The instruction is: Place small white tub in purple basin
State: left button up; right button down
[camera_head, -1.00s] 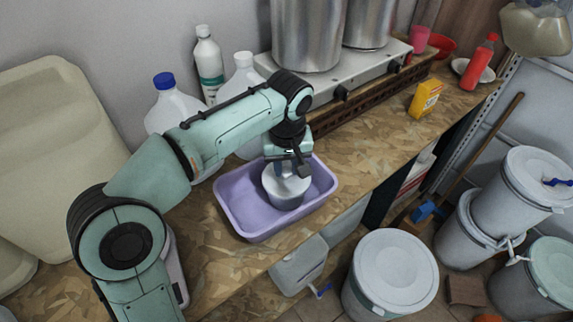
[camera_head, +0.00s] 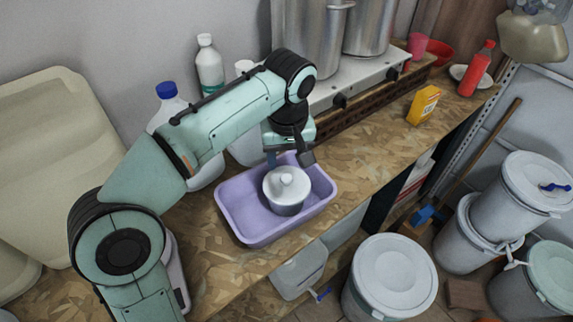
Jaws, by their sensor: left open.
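The small white tub (camera_head: 286,197), with a knobbed lid, stands upright inside the purple basin (camera_head: 237,222), towards its right half. The basin sits on the wooden counter near its front edge. My left gripper (camera_head: 289,157) is open and empty just above and behind the tub, over the basin's back rim. A gap shows between the fingers and the tub's lid knob. My right gripper is not in view.
Large bottles (camera_head: 210,64) stand behind my left arm. A stove (camera_head: 365,80) with metal pots is at the back. A yellow box (camera_head: 423,105) stands on the counter to the right. Lidded white buckets (camera_head: 397,275) stand on the floor.

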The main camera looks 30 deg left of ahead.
pick_arm(q)
jog(key=r, duration=0.2)
jog(key=r+p, duration=0.1)
jog(key=r, duration=0.3)
jog(key=shift+s+d, duration=0.2)
jog(key=shift+s, duration=0.1)
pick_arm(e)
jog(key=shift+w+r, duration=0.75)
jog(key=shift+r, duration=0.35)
pick_arm(q)
jog(key=shift+f, duration=0.1)
